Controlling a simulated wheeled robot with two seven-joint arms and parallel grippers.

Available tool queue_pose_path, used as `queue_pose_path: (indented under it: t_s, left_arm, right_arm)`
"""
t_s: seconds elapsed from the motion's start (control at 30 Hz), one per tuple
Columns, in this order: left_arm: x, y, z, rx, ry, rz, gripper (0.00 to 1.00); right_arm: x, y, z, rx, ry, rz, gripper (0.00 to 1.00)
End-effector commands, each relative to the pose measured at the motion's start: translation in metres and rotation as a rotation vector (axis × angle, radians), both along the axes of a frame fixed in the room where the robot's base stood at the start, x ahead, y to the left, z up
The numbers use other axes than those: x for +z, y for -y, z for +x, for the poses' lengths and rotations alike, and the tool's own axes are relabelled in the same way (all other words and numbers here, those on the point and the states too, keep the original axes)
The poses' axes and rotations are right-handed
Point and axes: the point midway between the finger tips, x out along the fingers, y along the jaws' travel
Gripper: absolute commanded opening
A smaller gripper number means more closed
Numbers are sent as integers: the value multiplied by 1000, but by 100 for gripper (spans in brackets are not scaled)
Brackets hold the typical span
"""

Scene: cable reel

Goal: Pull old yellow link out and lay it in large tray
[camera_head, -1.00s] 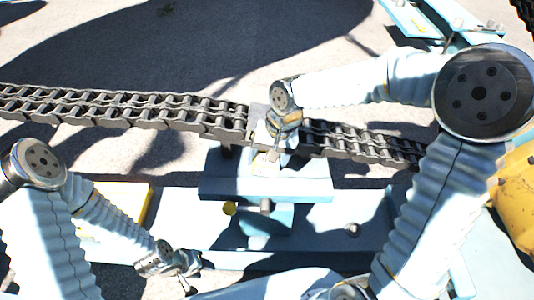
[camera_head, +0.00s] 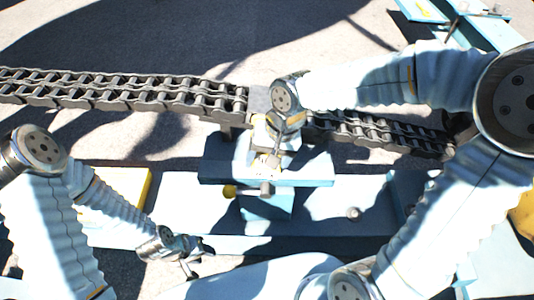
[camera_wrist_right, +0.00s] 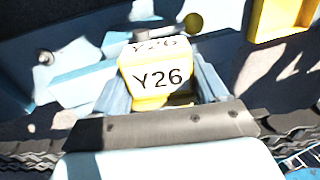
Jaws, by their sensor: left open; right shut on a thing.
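A dark two-row roller chain (camera_head: 120,90) crosses the head view and breaks at a blue stand (camera_head: 225,165). My right gripper (camera_head: 271,158) points down over the stand at this break. It is shut on a yellow link marked Y26 (camera_wrist_right: 155,78), which sits between its fingers in the right wrist view. Whether the link still touches the stand or chain is hard to tell. My left gripper (camera_head: 192,262) is open and empty at the lower left, clear of the chain. I cannot tell for certain which container is the large tray.
A yellow-edged tray (camera_head: 140,200) lies at the left, partly behind my left arm. A light-blue frame (camera_head: 485,35) with small parts stands at the top right. A yellow knob (camera_head: 229,191) is at the stand's front. Pale ground is free beyond the chain.

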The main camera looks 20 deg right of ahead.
Motion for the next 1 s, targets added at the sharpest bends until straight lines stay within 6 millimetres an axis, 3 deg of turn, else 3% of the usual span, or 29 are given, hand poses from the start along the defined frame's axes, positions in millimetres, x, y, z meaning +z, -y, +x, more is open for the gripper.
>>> queue_pose_path:
  t_s: [0.7, 1.0]
  left_arm:
    - [-8, 0, 0, 0, 0, 0, 43]
    - [-8, 0, 0, 0, 0, 0, 43]
  right_arm:
    - [0, -11, -38, 0, 2, 0, 24]
    - [0, -12, -41, 0, 1, 1, 24]
